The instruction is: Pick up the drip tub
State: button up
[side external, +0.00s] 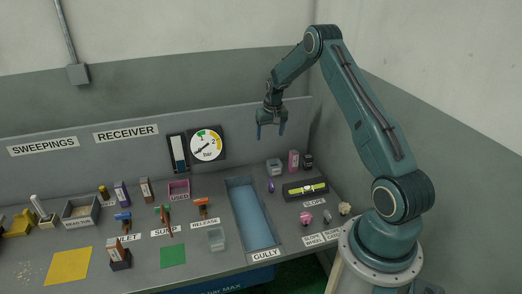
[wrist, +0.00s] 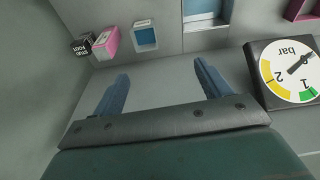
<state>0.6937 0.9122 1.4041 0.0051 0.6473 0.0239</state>
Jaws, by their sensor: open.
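Two small tubs show, and I cannot read a label that tells which is the drip tub. One clear tub (side external: 216,238) stands on the bench left of the gully's front end. Another small pale tub (side external: 274,166) stands at the back right of the bench; what looks like the same tub, bluish inside, shows near the top of the wrist view (wrist: 144,37). My gripper (side external: 271,132) is open and empty, raised above the back of the bench, apart from both tubs. Its two blue fingers (wrist: 160,78) are spread in the wrist view.
The gully (side external: 231,205) is a long blue-floored trough. Pink and black boxes (side external: 293,160) stand beside the back tub. A spirit level (side external: 305,188) lies right of the gully. Valve handles (side external: 163,217) stand left. A bar gauge (side external: 207,146) is on the back panel.

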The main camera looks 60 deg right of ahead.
jog(key=shift+m, duration=0.4)
jog(key=shift+s+d+f, duration=0.15)
jog(key=shift+d+f, duration=0.6)
jog(key=shift+f, duration=1.7)
jog(key=shift+s+d+f, duration=0.1)
jog(key=shift+d+f, duration=0.6)
jog(key=shift+f, duration=1.75)
jog(key=shift+s+d+f, duration=0.15)
jog(key=shift+d+f, duration=0.6)
jog(key=shift+f, duration=1.7)
jog(key=shift+w+d+f, duration=0.1)
jog(key=shift+w+f, duration=0.05)
jog(key=shift+f, duration=1.15)
jog(key=shift+w+f, duration=0.15)
jog(key=shift+f, duration=1.1)
jog(key=c, duration=1.1)
jog(key=shift+o, duration=0.2)
jog(key=shift+r, duration=0.15)
notch_tip(320, 180, up, 20)
